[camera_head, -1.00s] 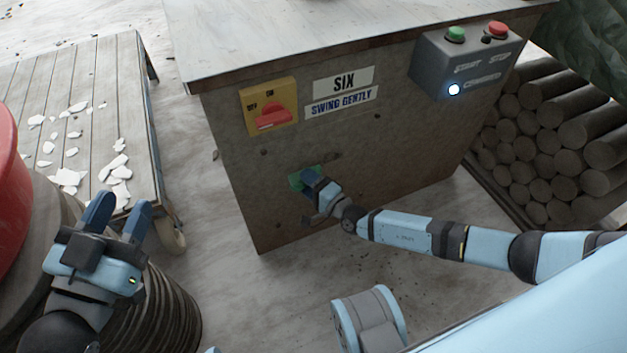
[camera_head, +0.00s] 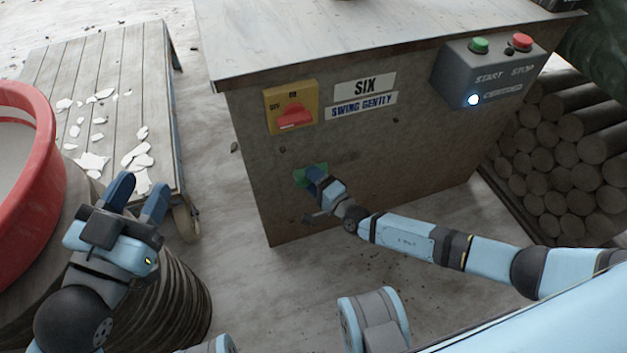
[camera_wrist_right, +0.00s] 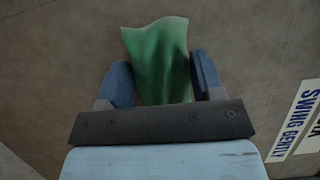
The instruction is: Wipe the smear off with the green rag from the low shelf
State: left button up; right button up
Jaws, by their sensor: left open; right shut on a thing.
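The green rag (camera_head: 300,178) is in my right gripper (camera_head: 316,181), against or very near the front panel of the machine (camera_head: 400,160). The right wrist view shows the rag (camera_wrist_right: 158,55) spread between the two blue fingers (camera_wrist_right: 160,78), its free end reaching past their tips. A faint darker streak, perhaps the smear (camera_head: 343,159), shows on the panel just right of and above the rag. Contact between rag and panel is hard to judge. My left gripper (camera_head: 140,190) is open and empty at the left. The low shelf is not recognisable in view.
A yellow switch with a red handle (camera_head: 291,107), a SIX / SWING GENTLY sign (camera_head: 363,95) and a start-stop box (camera_head: 490,72) are on the panel above. A slatted cart (camera_head: 60,75) with white shards and a red tub (camera_head: 50,190) stand left. Stacked logs (camera_head: 555,160) lie right.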

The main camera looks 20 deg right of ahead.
aim_at(361, 157)
jog(key=shift+d+b, duration=0.35)
jog(key=shift+d, duration=1.35)
jog(key=d, duration=0.1)
jog(key=d+b, duration=0.1)
jog(key=d, duration=0.1)
jog(key=shift+w+d, duration=0.25)
jog(key=shift+d+b, duration=0.75)
jog(key=shift+d, duration=0.95)
jog(key=shift+d+b, duration=0.8)
jog(key=shift+d, duration=0.8)
jog(key=shift+d+f+b, duration=0.15)
jog(key=shift+d+b, duration=0.65)
jog(key=shift+d, duration=0.35)
jog(key=shift+w+d, duration=0.1)
jog(key=shift+d, duration=0.35)
